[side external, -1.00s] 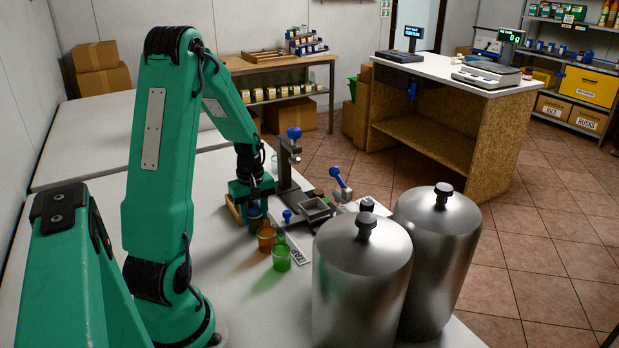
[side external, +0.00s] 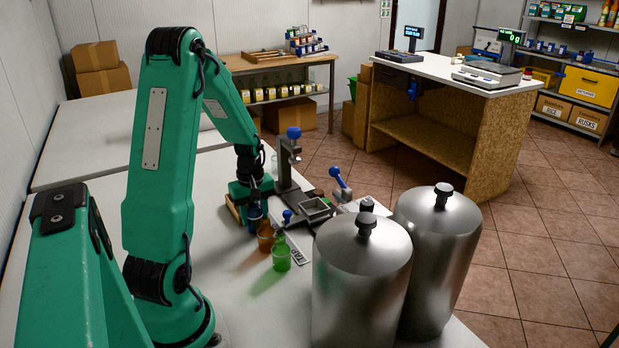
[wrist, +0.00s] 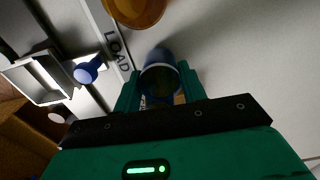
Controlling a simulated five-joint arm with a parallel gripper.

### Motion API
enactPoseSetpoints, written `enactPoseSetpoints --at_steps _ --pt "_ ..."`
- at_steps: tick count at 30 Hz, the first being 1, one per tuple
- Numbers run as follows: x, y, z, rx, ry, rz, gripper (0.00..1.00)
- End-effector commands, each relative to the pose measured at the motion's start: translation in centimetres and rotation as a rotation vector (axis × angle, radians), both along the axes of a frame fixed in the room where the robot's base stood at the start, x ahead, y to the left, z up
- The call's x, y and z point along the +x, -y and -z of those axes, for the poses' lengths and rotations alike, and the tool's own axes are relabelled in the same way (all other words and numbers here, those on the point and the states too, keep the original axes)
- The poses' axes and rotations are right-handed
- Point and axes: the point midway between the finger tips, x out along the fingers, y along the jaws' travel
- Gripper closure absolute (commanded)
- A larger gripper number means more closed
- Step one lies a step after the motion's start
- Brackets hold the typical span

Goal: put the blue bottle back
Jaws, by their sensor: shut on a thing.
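My gripper (side external: 252,203) is low over the near white table, to the left of a grey metal press. It is shut on the blue bottle (side external: 254,217), which shows just below the jaws. In the wrist view the blue bottle (wrist: 160,72) sits between the two green fingers (wrist: 161,90). The jaws and arm hide part of the bottle. I cannot tell whether its base touches the table.
An orange bottle (side external: 266,240) and a green bottle (side external: 281,258) stand close in front of the blue one. The grey press (side external: 316,209) with blue knobs is to the right. Two large steel canisters (side external: 362,275) stand at the front right. The left side of the table is clear.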

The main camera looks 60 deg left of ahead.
Motion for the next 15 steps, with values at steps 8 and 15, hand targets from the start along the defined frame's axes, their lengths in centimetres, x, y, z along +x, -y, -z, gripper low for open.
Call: enactPoseSetpoints --at_steps 8,15 --pt "0.01 -0.01 0.26 0.000 0.000 0.000 0.90" --pt "0.00 0.00 0.49 0.000 0.000 0.000 0.55"
